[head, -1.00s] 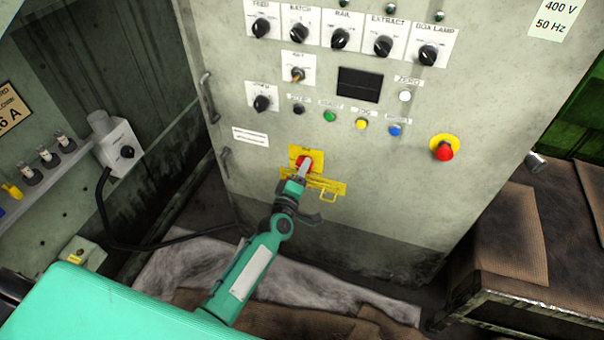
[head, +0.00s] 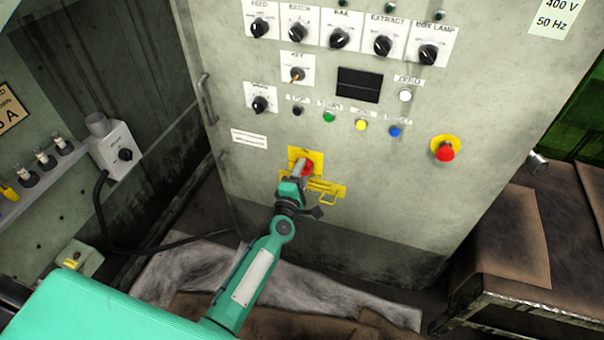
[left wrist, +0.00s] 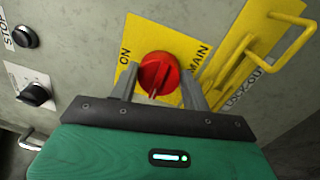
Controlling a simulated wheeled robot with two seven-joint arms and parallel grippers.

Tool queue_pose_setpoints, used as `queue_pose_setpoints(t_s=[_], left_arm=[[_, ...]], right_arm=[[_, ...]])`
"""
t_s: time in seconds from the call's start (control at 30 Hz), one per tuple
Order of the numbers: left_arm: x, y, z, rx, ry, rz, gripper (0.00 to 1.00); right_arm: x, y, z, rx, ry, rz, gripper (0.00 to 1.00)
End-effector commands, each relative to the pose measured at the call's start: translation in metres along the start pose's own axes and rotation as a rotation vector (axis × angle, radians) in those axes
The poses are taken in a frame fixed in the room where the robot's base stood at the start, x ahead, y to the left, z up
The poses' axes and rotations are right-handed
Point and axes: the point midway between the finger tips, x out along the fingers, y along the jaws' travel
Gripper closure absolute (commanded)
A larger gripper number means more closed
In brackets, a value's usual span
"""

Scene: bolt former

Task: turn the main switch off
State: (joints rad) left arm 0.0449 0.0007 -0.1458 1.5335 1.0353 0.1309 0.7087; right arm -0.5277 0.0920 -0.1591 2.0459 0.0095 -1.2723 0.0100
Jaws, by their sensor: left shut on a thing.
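The main switch (left wrist: 158,76) is a red rotary knob on a yellow plate (left wrist: 133,60) marked ON and MAIN in the left wrist view. In the head view the red knob (head: 307,168) shows partly behind my gripper, low on the cabinet front. My left gripper (left wrist: 160,82) has one finger on each side of the knob and is shut on it. It also shows in the head view (head: 301,174). The exact angle of the knob is hard to tell. My right gripper is not in view.
A yellow lock-out hasp (left wrist: 258,55) sticks out beside the switch. Above are several knobs and buttons, and a red emergency button (head: 445,152) is to the right. A cabinet handle (head: 208,98) is at the left. A brown-topped bench (head: 510,235) stands at the lower right.

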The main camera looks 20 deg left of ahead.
Motion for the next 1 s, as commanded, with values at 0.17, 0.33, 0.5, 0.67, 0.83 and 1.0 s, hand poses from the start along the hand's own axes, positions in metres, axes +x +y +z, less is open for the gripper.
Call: queue_pose_setpoints(t_s=[0.17,0.33,0.5,0.67,0.83,1.0], left_arm=[[0.000,0.000,0.000,-0.003,0.001,0.000,0.75],[0.000,0.000,0.000,-0.003,0.001,0.000,0.39],[0.000,0.000,0.000,-0.002,0.001,0.000,0.31],[-0.001,0.000,0.000,-0.001,0.001,0.000,0.31],[-0.013,-0.002,0.000,-0.001,0.001,-0.002,0.31],[-0.042,-0.002,-0.001,-0.001,0.001,-0.003,0.31]], right_arm=[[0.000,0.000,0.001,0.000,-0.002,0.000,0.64],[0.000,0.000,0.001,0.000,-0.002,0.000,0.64],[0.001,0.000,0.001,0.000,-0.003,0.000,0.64],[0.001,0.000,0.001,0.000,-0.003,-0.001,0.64],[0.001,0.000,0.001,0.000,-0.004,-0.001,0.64],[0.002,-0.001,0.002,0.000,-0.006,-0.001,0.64]])
